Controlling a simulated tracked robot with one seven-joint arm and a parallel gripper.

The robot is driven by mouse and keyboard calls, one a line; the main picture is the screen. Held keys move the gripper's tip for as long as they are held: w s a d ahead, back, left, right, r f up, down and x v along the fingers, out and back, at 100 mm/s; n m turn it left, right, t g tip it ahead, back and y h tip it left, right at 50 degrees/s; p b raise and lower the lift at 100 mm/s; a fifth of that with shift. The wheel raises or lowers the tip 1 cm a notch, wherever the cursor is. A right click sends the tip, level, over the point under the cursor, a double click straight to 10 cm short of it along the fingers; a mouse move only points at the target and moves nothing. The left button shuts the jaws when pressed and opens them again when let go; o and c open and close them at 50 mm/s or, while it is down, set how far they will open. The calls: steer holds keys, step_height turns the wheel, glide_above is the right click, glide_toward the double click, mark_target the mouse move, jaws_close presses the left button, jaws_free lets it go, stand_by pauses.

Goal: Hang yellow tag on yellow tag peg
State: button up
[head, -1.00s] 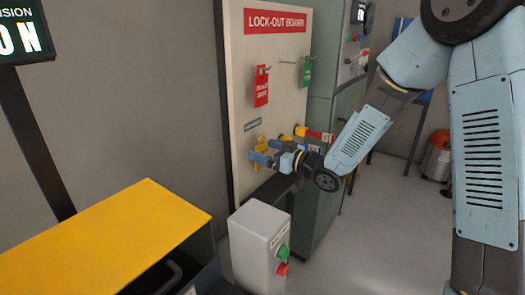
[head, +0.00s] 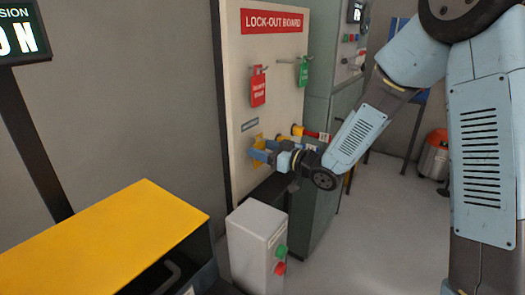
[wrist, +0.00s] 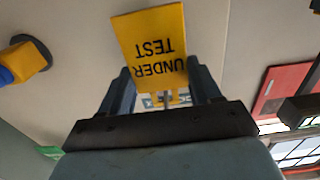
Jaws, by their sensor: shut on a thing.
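The yellow tag (wrist: 152,45) reads "UNDER TEST" upside down in the wrist view. My gripper (wrist: 162,82) is shut on it, with a blue finger at each side of its lower end. In the head view my gripper (head: 262,152) is in front of the lower part of the lock-out board (head: 240,90). Only small yellow parts of the tag (head: 258,138) show around the fingers there. I cannot make out the yellow tag peg in either view, nor whether the tag touches the board.
A red tag (head: 258,90) and a green tag (head: 303,72) hang higher on the board. A yellow-based red handle (head: 305,132) is just right of my gripper. A grey button post (head: 255,245) stands below, and a yellow-topped cabinet (head: 120,235) is at front left.

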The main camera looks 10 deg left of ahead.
steer(key=shift+r, duration=0.35)
steer(key=shift+d, duration=0.1)
steer(key=shift+v, duration=3.45)
steer(key=shift+s, duration=0.1)
